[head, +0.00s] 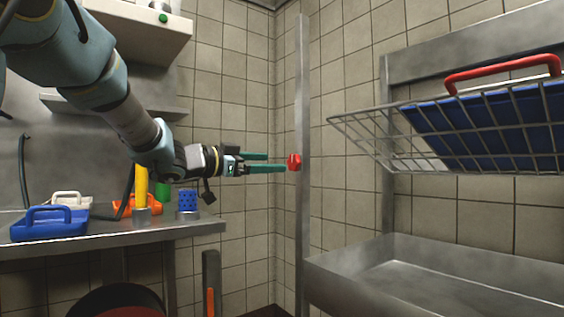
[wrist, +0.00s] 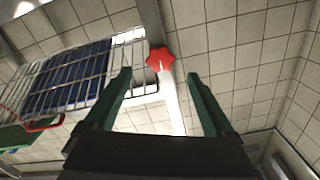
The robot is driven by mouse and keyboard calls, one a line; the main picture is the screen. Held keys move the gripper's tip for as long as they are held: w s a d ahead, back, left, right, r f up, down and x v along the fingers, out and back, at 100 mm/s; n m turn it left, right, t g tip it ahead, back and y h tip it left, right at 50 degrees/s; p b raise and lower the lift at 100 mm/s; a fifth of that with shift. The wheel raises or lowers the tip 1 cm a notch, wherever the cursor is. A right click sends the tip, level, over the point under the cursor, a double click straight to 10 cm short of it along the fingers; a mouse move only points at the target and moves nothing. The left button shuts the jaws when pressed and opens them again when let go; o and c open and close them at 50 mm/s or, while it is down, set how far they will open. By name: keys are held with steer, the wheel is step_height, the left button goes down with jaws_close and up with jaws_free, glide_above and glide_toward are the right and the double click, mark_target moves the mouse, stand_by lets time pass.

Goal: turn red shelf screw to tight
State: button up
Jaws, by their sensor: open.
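The red shelf screw (head: 294,162) is a star-shaped knob on the upright metal post (head: 303,90) in the middle of the head view. It also shows in the wrist view (wrist: 160,60), ahead of my fingers and between their lines. My gripper (head: 285,162) has two green fingers and is open and empty. In the head view its fingertips come close to the knob's left side. The wrist view (wrist: 159,82) shows the fingertips apart, with no finger closed on the knob. I cannot tell whether a fingertip touches it.
A wire rack (head: 375,138) holding a blue tray (head: 490,125) with a red handle is right of the post. A steel basin (head: 430,275) is below it. At left, a steel counter (head: 195,230) holds a blue caddy (head: 50,224), a yellow cylinder (head: 141,187) and a blue perforated cup (head: 187,200).

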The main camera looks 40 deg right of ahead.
mark_target(303, 161)
steer(key=shift+a, duration=0.95)
steer(key=shift+w, duration=0.1)
steer(key=d+n+p, duration=0.2)
steer(key=d+p, duration=0.2)
steer(key=p, duration=0.2)
steer(key=d+n+p, duration=0.2)
steer(key=d+p, duration=0.3)
steer(key=d+n+p, duration=0.2)
steer(key=d+p, duration=0.2)
steer(key=p, duration=0.2)
steer(key=shift+s+d+r+p, duration=0.25)
steer(key=shift+s+d+p, duration=0.05)
steer(key=shift+s, duration=0.1)
